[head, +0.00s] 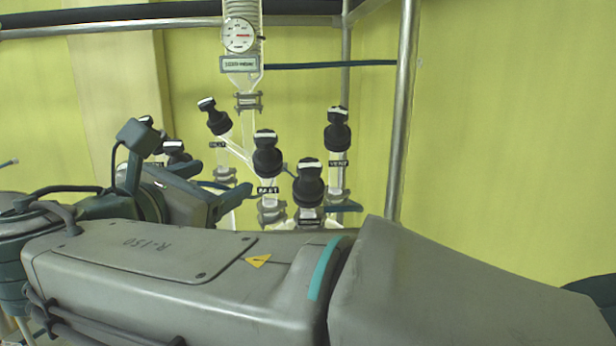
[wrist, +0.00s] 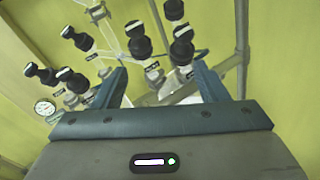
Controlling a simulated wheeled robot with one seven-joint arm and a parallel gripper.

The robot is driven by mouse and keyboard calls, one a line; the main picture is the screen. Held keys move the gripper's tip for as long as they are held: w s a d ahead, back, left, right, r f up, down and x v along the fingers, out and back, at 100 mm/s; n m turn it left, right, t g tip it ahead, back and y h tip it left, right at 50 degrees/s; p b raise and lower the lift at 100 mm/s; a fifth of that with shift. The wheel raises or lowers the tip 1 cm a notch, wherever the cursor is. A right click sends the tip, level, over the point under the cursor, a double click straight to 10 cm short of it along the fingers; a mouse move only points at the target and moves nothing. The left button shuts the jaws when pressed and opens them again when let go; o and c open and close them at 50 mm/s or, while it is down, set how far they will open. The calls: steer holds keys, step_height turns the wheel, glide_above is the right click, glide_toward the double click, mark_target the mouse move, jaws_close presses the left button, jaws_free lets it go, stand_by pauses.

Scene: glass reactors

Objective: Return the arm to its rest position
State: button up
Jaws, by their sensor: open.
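My gripper (head: 220,176) is at the left of the head view, beyond my large grey forearm, with its two blue-grey fingers apart. It also shows in the wrist view (wrist: 160,84), where the fingers are spread and nothing is held between them. The fingers point toward the glass reactor's black-capped valves, and some of these appear behind and between them in the wrist view. I cannot tell the exact gap between fingertips and glass. My forearm hides the lower part of the reactor in the head view.
A black-capped valve (head: 267,153) stands among several others on the glassware. A round gauge (head: 238,35) sits on the glass column above. A metal upright (head: 402,110) stands to the right. The yellow wall (head: 500,130) behind the right side looks clear.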

steer(key=w+d+f+m+g, duration=0.2)
steer(key=d+f+m+g, duration=0.7)
steer(key=d+f, duration=0.75)
steer(key=s+d+f+m+g+y, duration=0.1)
steer(key=s+d+f+m+y, duration=0.2)
steer(key=m, duration=0.7)
steer(key=s+d+f+m+g+y, duration=0.2)
steer(key=s+d+f+m+y, duration=0.1)
steer(key=s+d+f+m, duration=0.4)
step_height(320, 180, down, 3)
steer(key=d+m, duration=0.1)
steer(key=m, duration=0.1)
steer(key=shift+s+d+f+m, duration=0.2)
steer(key=shift+s+m, duration=0.1)
steer(key=shift+m, duration=0.1)
